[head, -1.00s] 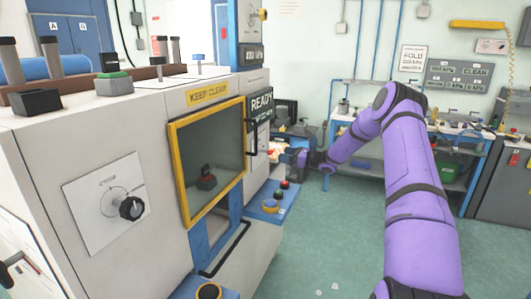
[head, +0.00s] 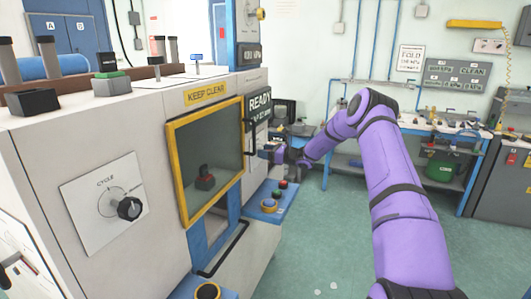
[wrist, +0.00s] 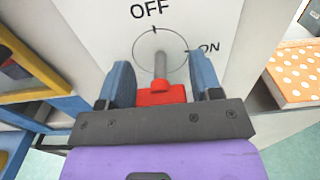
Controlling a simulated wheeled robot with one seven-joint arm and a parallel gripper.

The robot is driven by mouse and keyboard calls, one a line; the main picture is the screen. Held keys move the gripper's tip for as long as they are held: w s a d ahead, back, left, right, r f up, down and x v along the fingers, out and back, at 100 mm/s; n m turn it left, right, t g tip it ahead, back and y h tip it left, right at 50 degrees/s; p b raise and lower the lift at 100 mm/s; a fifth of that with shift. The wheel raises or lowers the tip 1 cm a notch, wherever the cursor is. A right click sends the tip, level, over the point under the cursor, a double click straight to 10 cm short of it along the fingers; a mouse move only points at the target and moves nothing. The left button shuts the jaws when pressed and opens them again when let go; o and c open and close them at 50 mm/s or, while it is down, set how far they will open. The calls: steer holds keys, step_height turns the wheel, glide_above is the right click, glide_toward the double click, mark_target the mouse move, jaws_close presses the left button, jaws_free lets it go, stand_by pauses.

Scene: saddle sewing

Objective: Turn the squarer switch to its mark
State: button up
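The squarer switch (wrist: 161,92) shows in the wrist view as a red handle with a grey stem, in front of a white panel. A thin dial circle surrounds the stem, with "OFF" above and "ON" to the right. My gripper (wrist: 160,64) is open, with one blue finger on each side of the switch. Gaps show between the fingers and the red handle.
A near machine with a black CYCLE knob (head: 129,208) and a yellow-framed window (head: 205,160) stands at left. Push buttons (head: 270,205) sit on a blue ledge below my gripper. An orange dotted surface (wrist: 295,72) lies right of the panel.

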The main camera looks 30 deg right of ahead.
steer(key=c, duration=0.6)
steer(key=shift+n, duration=0.4)
steer(key=n, duration=1.3)
steer(key=shift+s+f+n, duration=0.1)
steer(key=shift+f+n, duration=0.05)
steer(key=shift+n, duration=1.85)
